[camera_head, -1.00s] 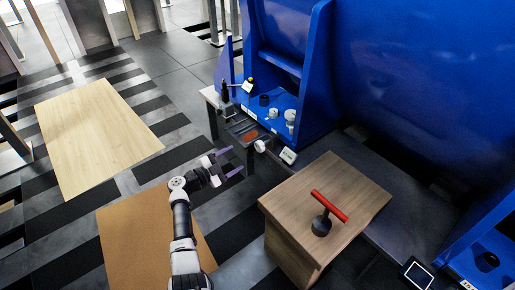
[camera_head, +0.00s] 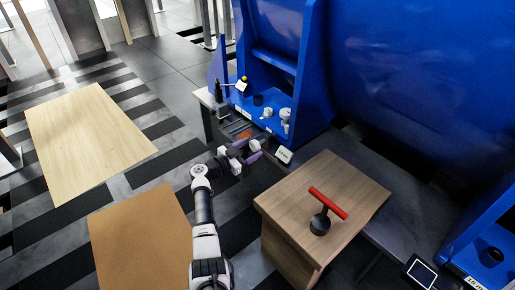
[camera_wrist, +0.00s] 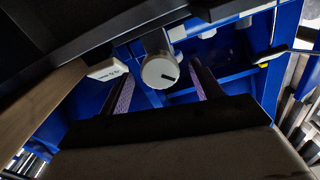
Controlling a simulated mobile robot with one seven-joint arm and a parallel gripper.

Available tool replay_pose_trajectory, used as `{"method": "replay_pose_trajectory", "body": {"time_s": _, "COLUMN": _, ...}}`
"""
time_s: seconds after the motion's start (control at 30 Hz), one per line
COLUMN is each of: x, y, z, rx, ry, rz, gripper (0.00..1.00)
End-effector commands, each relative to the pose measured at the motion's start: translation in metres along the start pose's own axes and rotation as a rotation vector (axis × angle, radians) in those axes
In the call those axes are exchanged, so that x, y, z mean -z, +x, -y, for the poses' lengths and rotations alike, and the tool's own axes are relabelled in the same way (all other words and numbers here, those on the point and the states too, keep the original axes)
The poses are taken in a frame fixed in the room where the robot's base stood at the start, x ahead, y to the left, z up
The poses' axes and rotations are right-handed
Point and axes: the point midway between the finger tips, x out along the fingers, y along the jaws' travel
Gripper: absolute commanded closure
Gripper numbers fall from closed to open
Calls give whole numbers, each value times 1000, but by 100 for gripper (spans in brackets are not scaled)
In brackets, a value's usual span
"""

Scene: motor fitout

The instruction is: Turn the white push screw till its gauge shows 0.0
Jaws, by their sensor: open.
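The white push screw (camera_wrist: 158,72) shows its round end with a dark pointer line in the wrist view, between the two finger tips. In the head view the push screw (camera_head: 254,146) is beside the fingers at the bench front. My gripper (camera_head: 246,150) is open, its purple-padded fingers on either side of the knob; I cannot tell whether they touch it. The white gauge (camera_head: 284,155) is just right of the knob; it also shows in the wrist view (camera_wrist: 106,70), tilted, with digits too small to read surely.
A wooden cabinet (camera_head: 278,232) with a red-handled tool (camera_head: 327,203) stands right of my arm. The blue station (camera_head: 318,85) with small parts rises behind the knob. Boards (camera_head: 88,140) lie on the floor at left, with free floor around them.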

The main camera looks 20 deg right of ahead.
Motion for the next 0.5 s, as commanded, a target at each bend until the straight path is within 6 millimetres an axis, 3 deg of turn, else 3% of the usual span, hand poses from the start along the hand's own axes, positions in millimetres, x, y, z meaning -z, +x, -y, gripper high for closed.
{"method": "replay_pose_trajectory", "body": {"time_s": 0.2, "x": -2, "y": 33, "z": -1, "rx": -2, "ry": 1, "rz": 0, "gripper": 35}}
{"method": "replay_pose_trajectory", "body": {"time_s": 0.5, "x": 0, "y": 43, "z": 0, "rx": 1, "ry": 0, "rz": 0, "gripper": 35}}
